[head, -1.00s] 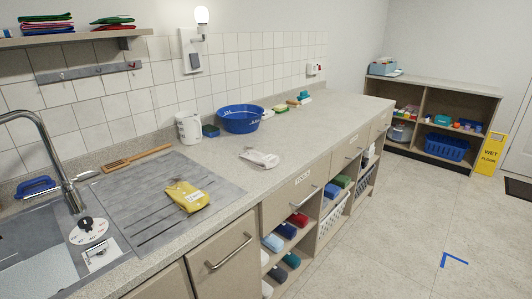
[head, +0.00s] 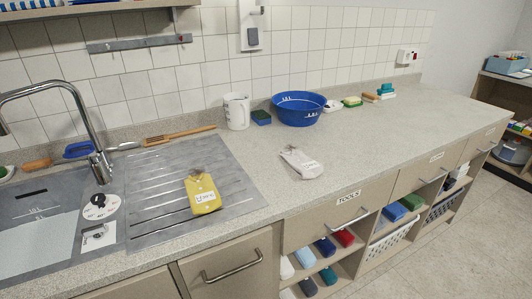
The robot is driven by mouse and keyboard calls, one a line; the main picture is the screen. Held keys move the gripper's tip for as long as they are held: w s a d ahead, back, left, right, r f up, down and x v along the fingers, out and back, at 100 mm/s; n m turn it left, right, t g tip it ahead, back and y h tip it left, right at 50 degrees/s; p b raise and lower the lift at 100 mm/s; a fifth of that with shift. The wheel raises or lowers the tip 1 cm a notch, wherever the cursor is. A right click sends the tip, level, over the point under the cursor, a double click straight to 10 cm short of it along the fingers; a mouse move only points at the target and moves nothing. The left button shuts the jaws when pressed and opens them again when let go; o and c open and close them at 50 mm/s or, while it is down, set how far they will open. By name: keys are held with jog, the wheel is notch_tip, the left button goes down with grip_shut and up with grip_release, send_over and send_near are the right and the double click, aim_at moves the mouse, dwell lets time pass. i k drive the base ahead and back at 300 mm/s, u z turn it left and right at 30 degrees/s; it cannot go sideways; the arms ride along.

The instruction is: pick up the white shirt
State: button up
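A small white, soft-looking item (head: 299,161) with printed marks lies flat on the counter, right of the grooved drainboard and in front of the blue basin. It is the only loose white cloth-like thing I see on the counter; I cannot tell for sure that it is a shirt. Nothing covers it. My gripper is not in view.
A yellow labelled packet (head: 203,193) lies on the drainboard (head: 150,205). A white jug (head: 236,112) and the blue basin (head: 299,108) stand behind the white item. The tap (head: 75,115) rises at left. The counter (head: 390,135) is clear to the right.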

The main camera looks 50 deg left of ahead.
aim_at(306, 168)
jog(key=u, duration=0.7)
jog(key=i, duration=1.1)
jog(key=u, duration=0.7)
